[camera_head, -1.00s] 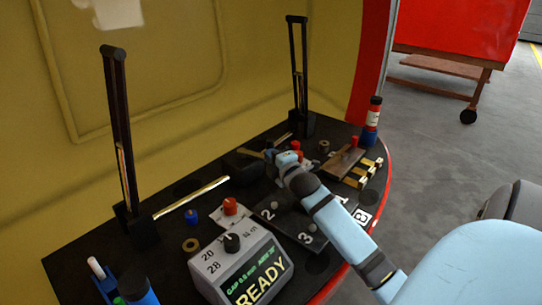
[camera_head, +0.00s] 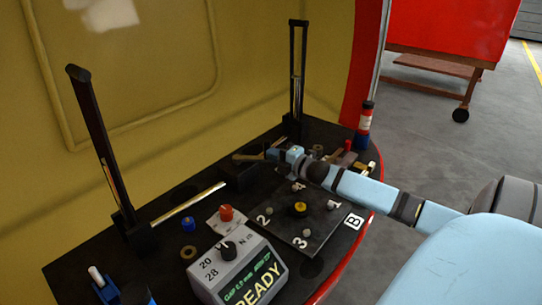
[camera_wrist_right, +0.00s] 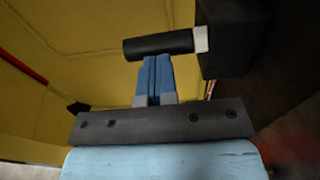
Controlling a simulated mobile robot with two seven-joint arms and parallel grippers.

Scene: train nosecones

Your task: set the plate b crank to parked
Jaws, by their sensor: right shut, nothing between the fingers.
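Plate B is a dark square plate (camera_head: 322,221) with numbers, grey studs and a "B" label (camera_head: 353,221) at its right corner. A yellow-topped black knob (camera_head: 300,208) sits near its middle. I cannot make out which part is the crank. My right gripper (camera_head: 272,153) is beyond the plate's far edge, near a black block (camera_head: 238,177). In the right wrist view its blue fingers (camera_wrist_right: 153,62) are shut and empty, with their tips close to a black cylinder handle (camera_wrist_right: 158,45). I cannot tell whether they touch it. My left gripper is out of view.
A grey READY box (camera_head: 235,268) with a knob stands at the front. A red knob (camera_head: 226,212) and blue knob (camera_head: 189,224) are left of the plate. Tall black posts (camera_head: 92,140) rise at the left and the back (camera_head: 298,70).

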